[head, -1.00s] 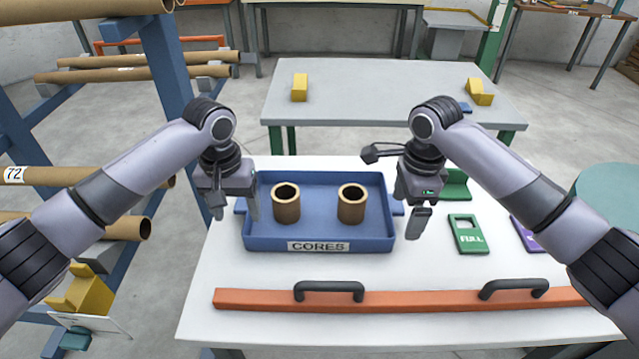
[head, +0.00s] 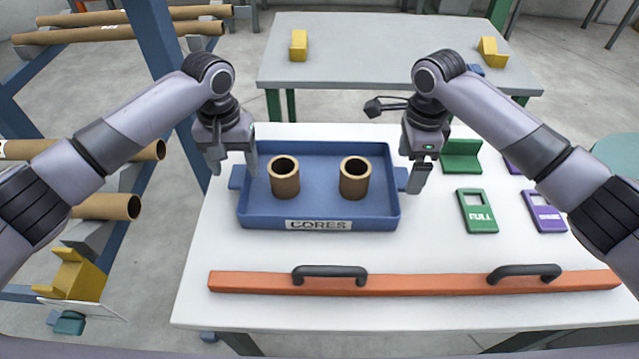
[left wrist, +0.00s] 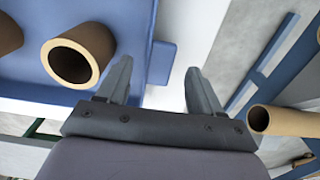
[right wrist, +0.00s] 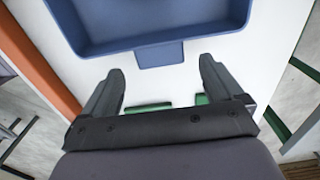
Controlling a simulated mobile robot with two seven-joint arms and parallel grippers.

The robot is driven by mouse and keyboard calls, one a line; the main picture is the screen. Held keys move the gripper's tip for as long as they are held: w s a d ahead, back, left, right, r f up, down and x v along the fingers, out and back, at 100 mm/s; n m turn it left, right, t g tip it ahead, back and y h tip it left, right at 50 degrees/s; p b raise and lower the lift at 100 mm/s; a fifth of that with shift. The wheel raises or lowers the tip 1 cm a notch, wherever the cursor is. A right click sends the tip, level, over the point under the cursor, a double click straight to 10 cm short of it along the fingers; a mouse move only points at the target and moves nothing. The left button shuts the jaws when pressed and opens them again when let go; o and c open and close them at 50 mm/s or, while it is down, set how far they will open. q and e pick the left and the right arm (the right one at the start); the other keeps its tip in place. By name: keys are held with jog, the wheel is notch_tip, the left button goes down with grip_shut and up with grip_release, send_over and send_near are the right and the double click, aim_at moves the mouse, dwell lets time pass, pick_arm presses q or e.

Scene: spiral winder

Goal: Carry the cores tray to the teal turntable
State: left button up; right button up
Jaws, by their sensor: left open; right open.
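The blue cores tray (head: 320,232) sits flat on the white table, with a CORES label on its front wall. Two brown cardboard cores stand upright in it, a left core (head: 285,180) and a right core (head: 354,180). A small tab handle sticks out at each end of the tray. The teal turntable (head: 618,155) shows partly at the right edge.
An orange bar (head: 420,283) with two black handles lies along the table's front. A grey table (head: 390,55) stands behind; a blue rack with tubes (head: 110,207) stands left.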

aim_at(238, 176)
pick_arm(q)
jog(key=shift+f, duration=2.2)
pick_arm(e)
jog(key=shift+f, duration=2.2)
pick_arm(q)
grip_shut()
pick_arm(e)
jog(key=c, duration=1.3)
